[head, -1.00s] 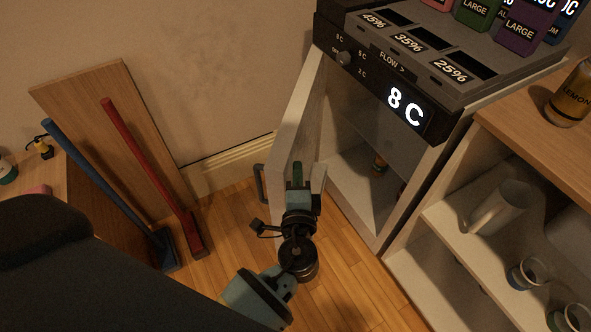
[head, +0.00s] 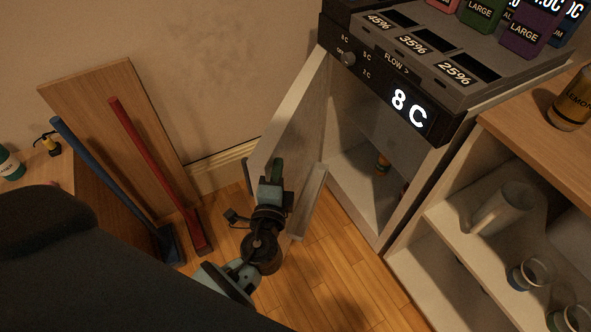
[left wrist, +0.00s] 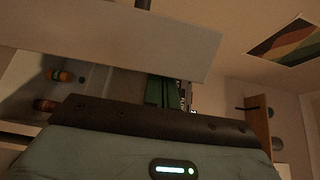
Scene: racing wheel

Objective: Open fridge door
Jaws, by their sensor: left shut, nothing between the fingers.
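The fridge door (head: 290,125) is swung open to the left, with the fridge interior (head: 365,150) showing to its right. The dark door handle (head: 250,175) is on the door's outer side. My left gripper (head: 277,170) is shut and empty at the inner side of the door, in front of its panel. I cannot tell whether it touches the panel. In the left wrist view the pale door edge (left wrist: 130,35) crosses above the green fingers (left wrist: 160,92). My right gripper is not in view.
A blue broom (head: 110,185) and a red broom (head: 155,170) lean by a wooden board (head: 90,90) at left. A shelf (head: 450,225) with a jug (head: 503,208) and cups stands at right. Bottles are inside the fridge (head: 383,162). The floor (head: 330,270) is clear.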

